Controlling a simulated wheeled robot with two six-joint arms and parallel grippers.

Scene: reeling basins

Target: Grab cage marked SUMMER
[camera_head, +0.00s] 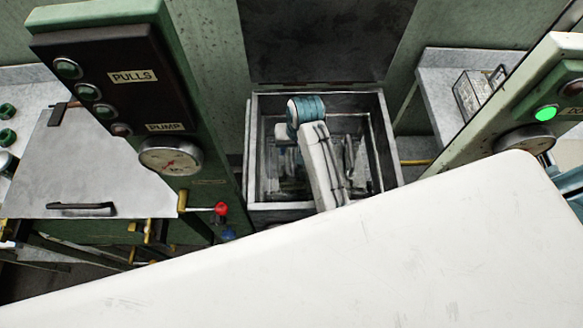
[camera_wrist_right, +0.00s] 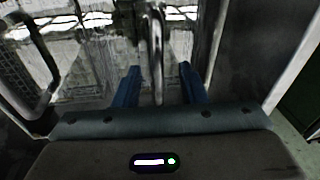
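No SUMMER marking can be read in either view. My right arm reaches down into the open metal basin (camera_head: 258,150) in the middle of the head view. In the right wrist view my right gripper (camera_wrist_right: 158,76) has its two blue fingers apart. An upright shiny metal bar or handle (camera_wrist_right: 156,50) shows between the fingers, with no clear grip on it. A mesh-sided cage (camera_wrist_right: 15,72) with a dark loop handle shows at the left of that view. The fingertips are hard to make out in the head view. My left gripper is not in view.
A dark green panel (camera_head: 110,45) labelled PULLS and PUMP stands left of the basin, with a gauge (camera_head: 170,157) and a red-knobbed lever (camera_head: 220,208). A wire-sided box (camera_head: 472,97) sits on the right bench. Another panel with a lit green button (camera_head: 545,113) stands right.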

